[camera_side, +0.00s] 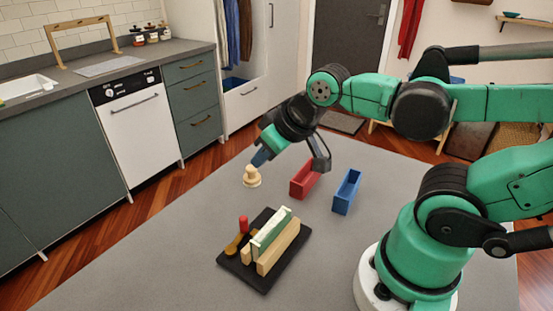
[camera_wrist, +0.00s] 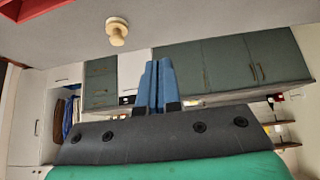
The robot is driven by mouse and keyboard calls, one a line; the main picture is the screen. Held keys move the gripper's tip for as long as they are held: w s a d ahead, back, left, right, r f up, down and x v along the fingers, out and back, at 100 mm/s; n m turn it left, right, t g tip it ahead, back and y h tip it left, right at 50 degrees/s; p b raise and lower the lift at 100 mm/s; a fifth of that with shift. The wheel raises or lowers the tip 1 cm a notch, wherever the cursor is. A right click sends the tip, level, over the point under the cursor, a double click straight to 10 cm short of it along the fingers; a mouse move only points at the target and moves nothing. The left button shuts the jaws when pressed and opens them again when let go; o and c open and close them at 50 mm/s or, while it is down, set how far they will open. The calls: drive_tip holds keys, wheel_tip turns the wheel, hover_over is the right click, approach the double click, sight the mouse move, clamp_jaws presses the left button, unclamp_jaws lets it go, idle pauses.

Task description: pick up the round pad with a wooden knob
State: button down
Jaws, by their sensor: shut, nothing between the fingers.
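The round pad with a wooden knob (camera_side: 251,180) stands upright on the grey table, a pale cream disc with a rounded knob on top. In the wrist view the pad (camera_wrist: 117,29) shows at the upper left of my fingers. My gripper (camera_side: 259,158) has blue fingers, shut and empty. They are close to the pad, just above and to the right of it in the side view. In the wrist view the gripper (camera_wrist: 158,65) points at bare space, with the pad off to the left. I see no contact with the pad.
A red bin (camera_side: 304,180) and a blue bin (camera_side: 346,192) stand right of the pad. A black tray (camera_side: 232,268) nearer the camera holds wooden blocks, a green-and-white block and a red peg. The left part of the table is clear.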

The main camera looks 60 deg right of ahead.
drive_tip(key=shift+c, duration=2.2)
unclamp_jaws()
drive_tip(key=n+g+y, duration=0.3)
drive_tip(key=n+g, duration=0.1)
drive_tip(key=n, duration=0.6)
hover_over(251, 167)
drive_tip(key=s+d, duration=0.1)
drive_tip(key=s, duration=0.1)
drive_tip(key=f, duration=0.6)
drive_tip(key=shift+w+d+f, duration=0.1)
drive_tip(key=shift+w+f, duration=0.1)
drive_tip(key=shift+f, duration=0.15)
drive_tip(key=shift+d+f, duration=0.15)
drive_tip(key=shift+f, duration=0.1)
drive_tip(key=shift+w+f+y, duration=0.15)
drive_tip(key=shift+f+y, duration=0.15)
drive_tip(key=shift+x, duration=2.45)
